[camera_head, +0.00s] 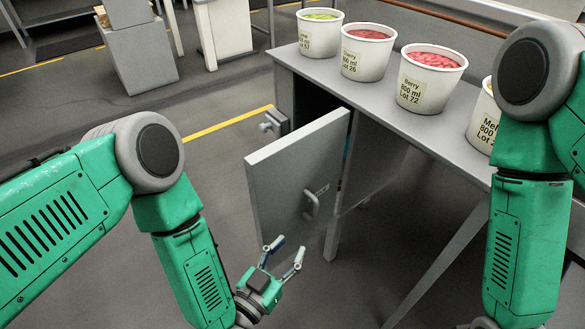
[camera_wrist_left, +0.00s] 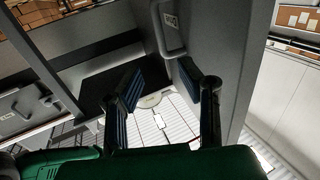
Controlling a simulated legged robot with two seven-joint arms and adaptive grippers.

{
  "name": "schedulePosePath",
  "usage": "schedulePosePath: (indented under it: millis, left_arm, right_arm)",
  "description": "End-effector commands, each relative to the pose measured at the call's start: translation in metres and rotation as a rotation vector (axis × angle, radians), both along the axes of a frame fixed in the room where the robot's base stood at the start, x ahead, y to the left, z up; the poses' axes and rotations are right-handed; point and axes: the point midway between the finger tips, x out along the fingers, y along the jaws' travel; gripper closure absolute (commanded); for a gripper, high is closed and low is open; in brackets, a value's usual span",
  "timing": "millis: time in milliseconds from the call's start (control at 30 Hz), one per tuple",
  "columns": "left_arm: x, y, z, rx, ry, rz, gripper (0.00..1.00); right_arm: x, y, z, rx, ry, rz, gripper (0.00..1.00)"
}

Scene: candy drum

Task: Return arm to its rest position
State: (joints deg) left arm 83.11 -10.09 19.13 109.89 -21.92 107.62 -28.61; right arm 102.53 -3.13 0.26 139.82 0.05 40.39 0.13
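My left arm comes in from the left in the head view, with its gripper (camera_head: 283,252) low in front of the open cabinet door (camera_head: 285,180). The left gripper is open and empty, its two fingers apart. The door's handle (camera_head: 311,204) is just above and to the right of the fingers, apart from them in that view. In the left wrist view the open fingers (camera_wrist_left: 160,95) show with the handle (camera_wrist_left: 170,30) above them. My right arm stands at the right edge of the head view; its gripper is below the frame.
A grey table (camera_head: 385,95) holds several white tubs, among them a berry tub (camera_head: 428,78) and a melon tub (camera_head: 484,122). The cabinet door stands swung out from beneath the table's left end. A grey box (camera_head: 140,55) stands at the back left. Open floor lies left of the door.

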Motion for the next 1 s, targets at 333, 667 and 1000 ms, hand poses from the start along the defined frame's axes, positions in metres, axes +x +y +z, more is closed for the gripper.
schedulePosePath:
  millis: [333,667,1000]
  left_arm:
    - [-0.015,0.041,-0.019,0.145,0.300,-0.037,0.67]
    - [-0.141,0.214,-0.018,0.412,1.190,0.222,0.67]
    - [-0.200,0.262,0.008,0.439,1.464,0.387,0.67]
  right_arm:
    - [0.000,0.000,0.025,0.000,0.001,0.000,0.60]
    - [0.000,0.000,0.075,0.000,0.000,0.000,0.60]
    - [0.000,0.000,0.084,0.000,0.001,0.000,0.60]
